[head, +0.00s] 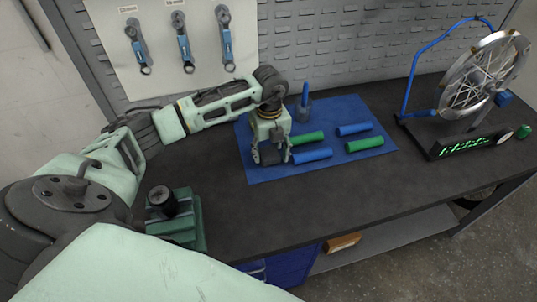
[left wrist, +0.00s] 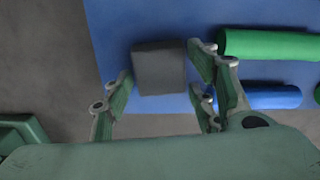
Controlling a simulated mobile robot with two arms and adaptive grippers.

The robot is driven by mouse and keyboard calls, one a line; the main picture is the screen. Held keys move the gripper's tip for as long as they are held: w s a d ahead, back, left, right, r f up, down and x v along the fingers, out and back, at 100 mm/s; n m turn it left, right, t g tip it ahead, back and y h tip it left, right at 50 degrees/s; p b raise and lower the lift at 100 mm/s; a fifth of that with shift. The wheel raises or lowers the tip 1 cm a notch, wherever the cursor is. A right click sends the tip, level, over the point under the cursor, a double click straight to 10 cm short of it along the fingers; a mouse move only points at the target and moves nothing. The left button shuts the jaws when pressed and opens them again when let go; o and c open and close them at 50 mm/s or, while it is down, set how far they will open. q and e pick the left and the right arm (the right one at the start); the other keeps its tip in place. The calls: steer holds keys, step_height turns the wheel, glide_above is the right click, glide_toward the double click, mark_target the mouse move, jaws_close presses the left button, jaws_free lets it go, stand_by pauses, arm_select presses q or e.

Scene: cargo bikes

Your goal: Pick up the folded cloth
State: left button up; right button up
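A dark grey block-like piece, which looks like the folded cloth (left wrist: 158,68), lies at the near left edge of the blue mat (left wrist: 112,35). In the head view the cloth (head: 270,156) shows as a small dark patch, partly hidden by my left gripper (head: 271,150). My right gripper is not in view.
Green grips (head: 364,144) and blue grips (head: 354,129) lie on the mat, right of my gripper. A blue tool in a holder (head: 304,108) stands behind. A green vise (head: 178,220) is at the bench's near left; a wheel stand (head: 470,90) is at right.

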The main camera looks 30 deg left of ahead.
mark_target(269, 156)
arm_select(q)
steer(key=c, duration=0.6)
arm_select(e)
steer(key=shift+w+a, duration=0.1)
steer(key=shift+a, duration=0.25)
arm_select(q)
steer(key=shift+r, duration=0.15)
